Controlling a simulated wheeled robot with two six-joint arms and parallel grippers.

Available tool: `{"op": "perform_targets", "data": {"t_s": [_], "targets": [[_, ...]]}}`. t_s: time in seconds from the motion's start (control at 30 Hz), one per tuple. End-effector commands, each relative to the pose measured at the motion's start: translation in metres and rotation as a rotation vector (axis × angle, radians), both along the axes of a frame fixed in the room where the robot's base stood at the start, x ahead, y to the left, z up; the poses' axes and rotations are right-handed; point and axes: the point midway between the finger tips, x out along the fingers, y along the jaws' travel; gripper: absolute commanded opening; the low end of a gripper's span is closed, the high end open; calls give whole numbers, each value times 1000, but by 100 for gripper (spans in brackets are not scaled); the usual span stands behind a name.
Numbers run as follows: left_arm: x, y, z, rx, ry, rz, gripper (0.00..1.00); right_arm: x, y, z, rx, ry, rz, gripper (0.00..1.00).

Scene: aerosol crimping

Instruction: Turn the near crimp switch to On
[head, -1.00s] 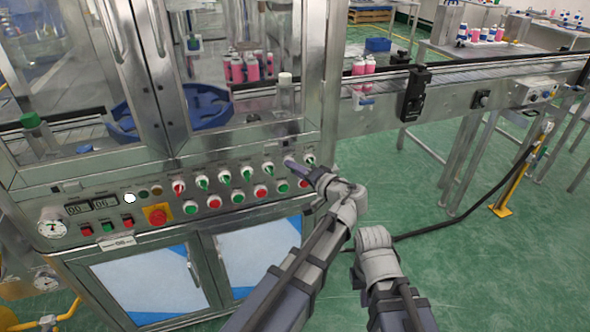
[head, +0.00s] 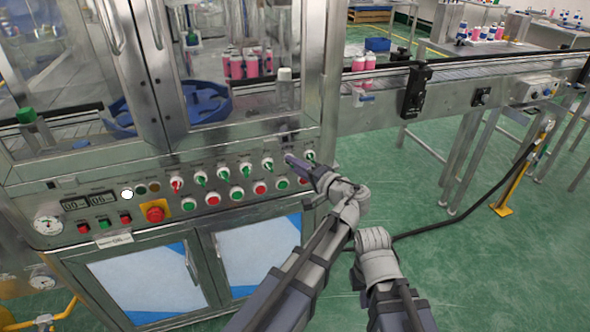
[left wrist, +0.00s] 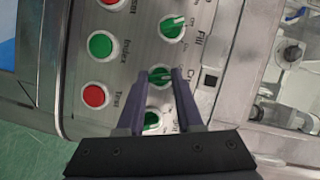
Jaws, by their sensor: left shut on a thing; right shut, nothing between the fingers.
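The near crimp switch (left wrist: 160,77) is a green knob with a pale ring, beside a partly hidden label beginning "Cr" in the left wrist view. My left gripper (left wrist: 160,73) is shut on it, with one dark finger at each side of the knob. In the head view my left gripper (head: 289,158) reaches the right part of the control panel (head: 125,188) and hides this switch. The switch's exact setting is hard to read. My right arm shows at the lower right of the head view, but its gripper cannot be seen.
Another green switch (left wrist: 172,27) sits above the held one in the left wrist view, and one (left wrist: 151,119) lies partly behind the fingers. Green (left wrist: 101,45) and red (left wrist: 95,96) buttons are close on the left. A conveyor (head: 450,88) extends right of the machine.

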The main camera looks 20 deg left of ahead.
Motion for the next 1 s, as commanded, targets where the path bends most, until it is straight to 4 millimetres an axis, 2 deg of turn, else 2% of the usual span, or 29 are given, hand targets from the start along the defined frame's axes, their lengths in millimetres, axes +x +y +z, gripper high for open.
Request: {"op": "perform_targets", "data": {"t_s": [0.03, 0.5, 1.0], "targets": [[0, -1, -6, 33, 23, 0, 0, 0, 0, -9, 0, 0, 0, 0], [0, -1, -8, 397, 270, 0, 0, 0, 0, -48, 0, 0, 0, 0], [-1, 1, -8, 649, 441, 0, 0, 0, 0, -71, -2, -1, 1, 0]]}}
